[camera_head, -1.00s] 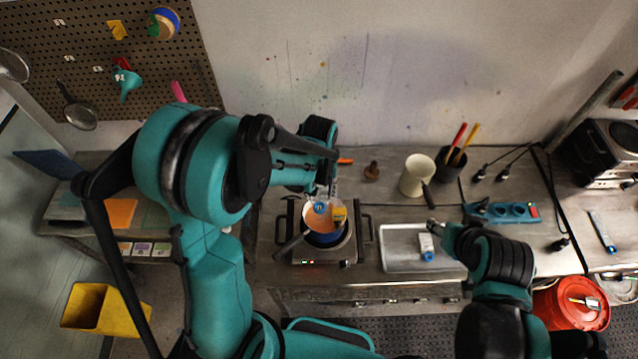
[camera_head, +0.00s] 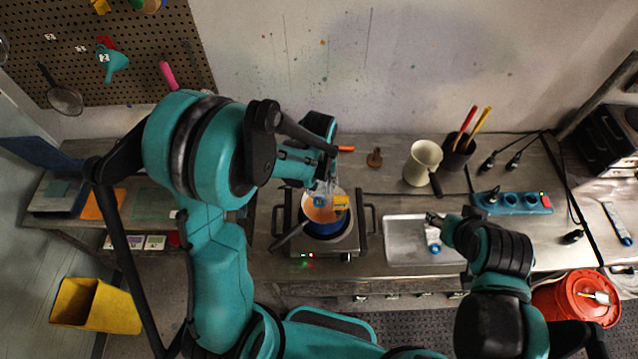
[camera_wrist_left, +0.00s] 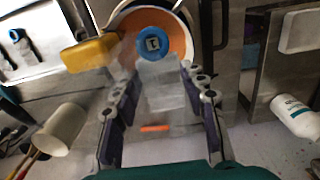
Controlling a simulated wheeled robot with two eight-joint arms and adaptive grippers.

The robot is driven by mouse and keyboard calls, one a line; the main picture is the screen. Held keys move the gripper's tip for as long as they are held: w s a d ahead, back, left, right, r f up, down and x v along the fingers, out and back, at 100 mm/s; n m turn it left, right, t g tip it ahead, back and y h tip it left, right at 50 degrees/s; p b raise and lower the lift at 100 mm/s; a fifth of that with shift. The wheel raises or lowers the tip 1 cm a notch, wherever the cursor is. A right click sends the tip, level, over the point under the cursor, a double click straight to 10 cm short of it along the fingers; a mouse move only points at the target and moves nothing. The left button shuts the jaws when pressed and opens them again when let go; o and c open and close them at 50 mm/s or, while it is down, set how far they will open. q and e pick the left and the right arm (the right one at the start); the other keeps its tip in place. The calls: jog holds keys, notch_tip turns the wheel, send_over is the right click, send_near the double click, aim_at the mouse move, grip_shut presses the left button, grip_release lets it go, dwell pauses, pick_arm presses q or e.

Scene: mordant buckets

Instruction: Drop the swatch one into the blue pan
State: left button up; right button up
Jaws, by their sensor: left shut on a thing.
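The swatch one is a pale, translucent strip (camera_wrist_left: 163,88) with a round blue numbered tag (camera_wrist_left: 153,44) at its far end. My left gripper (camera_wrist_left: 160,78) is shut on the strip and holds it over the blue pan (camera_head: 325,229). The pan has a blue outer wall, a dark handle and an orange inside; its pale rim and orange inside also show in the left wrist view (camera_wrist_left: 180,38). The tag appears over the pan's opening; its height above the orange is unclear. My right gripper (camera_head: 434,220) is at the metal tray; its jaws are too small to read.
The pan stands on a hot plate (camera_head: 363,240). A yellow block (camera_wrist_left: 89,53) is at its rim. A similar blue-tagged piece (camera_head: 433,241) lies on the tray (camera_head: 405,252). A cream jug (camera_head: 422,162), a dark tool cup (camera_head: 457,157) and a blue power strip (camera_head: 512,203) stand to the right.

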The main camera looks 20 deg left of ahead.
aim_at(319, 191)
pick_arm(q)
notch_tip(319, 191, down, 2)
jog(key=shift+f+b, duration=0.15)
jog(key=shift+b, duration=0.3)
pick_arm(e)
jog(key=shift+f, duration=0.75)
pick_arm(q)
jog(key=o, duration=1)
jog(key=shift+r, duration=0.2)
notch_tip(319, 191, up, 12)
jog(key=shift+f, duration=0.2)
